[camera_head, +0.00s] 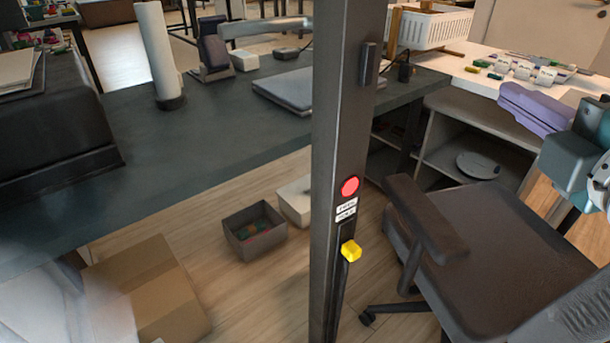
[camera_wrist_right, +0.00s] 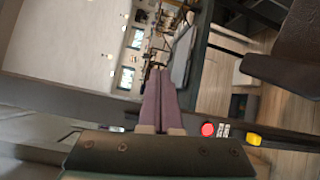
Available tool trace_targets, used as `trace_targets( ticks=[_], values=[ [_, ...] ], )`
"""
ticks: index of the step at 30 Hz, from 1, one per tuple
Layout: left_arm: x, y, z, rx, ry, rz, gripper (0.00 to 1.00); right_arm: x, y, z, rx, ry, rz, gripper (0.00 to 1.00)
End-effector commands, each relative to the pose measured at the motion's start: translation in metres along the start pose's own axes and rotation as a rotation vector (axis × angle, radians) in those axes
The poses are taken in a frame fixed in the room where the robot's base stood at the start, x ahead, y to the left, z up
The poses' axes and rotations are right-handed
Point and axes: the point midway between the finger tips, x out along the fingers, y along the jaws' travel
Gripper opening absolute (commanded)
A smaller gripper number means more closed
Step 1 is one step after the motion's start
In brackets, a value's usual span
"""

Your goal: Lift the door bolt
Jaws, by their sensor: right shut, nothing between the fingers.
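A dark upright post (camera_head: 337,130) stands in the middle of the head view. On it are a red round disc (camera_head: 350,186), a white label (camera_head: 346,210) and, below, a yellow knob (camera_head: 351,251) at the top of a dark bar or slot. My right gripper (camera_head: 507,95) is at the upper right, well apart from the post in the picture, its purple fingers shut and empty. In the right wrist view the shut fingers (camera_wrist_right: 161,72) point up the picture; the red disc (camera_wrist_right: 208,129) and yellow knob (camera_wrist_right: 254,139) lie to their right. My left gripper is out of view.
A dark table (camera_head: 215,150) with a laptop-like slab (camera_head: 285,92) lies behind the post. An office chair (camera_head: 480,225) stands right of the post. A grey bin (camera_head: 254,234) and a cardboard box (camera_head: 140,290) are on the floor at left.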

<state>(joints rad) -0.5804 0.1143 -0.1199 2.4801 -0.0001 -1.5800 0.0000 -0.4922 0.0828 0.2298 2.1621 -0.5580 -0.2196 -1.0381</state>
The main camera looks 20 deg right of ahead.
Motion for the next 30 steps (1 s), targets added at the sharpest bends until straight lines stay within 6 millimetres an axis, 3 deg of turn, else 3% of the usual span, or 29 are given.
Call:
trace_targets(
  ticks=[1, 9, 18, 30],
  values=[
    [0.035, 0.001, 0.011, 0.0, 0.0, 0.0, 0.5, 0.002, -0.032, -0.006, -0.048, 0.005, 0.027, 0.0],
    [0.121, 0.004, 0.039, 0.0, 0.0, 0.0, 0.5, 0.007, -0.101, -0.027, -0.323, 0.042, 0.18, 0.0],
    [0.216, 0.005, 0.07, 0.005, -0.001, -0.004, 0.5, 0.005, -0.183, -0.056, -0.625, 0.083, 0.341, 0.0],
    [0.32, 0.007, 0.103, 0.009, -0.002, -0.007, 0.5, -0.004, -0.286, -0.096, -0.955, 0.135, 0.523, 0.0]
  ],
)
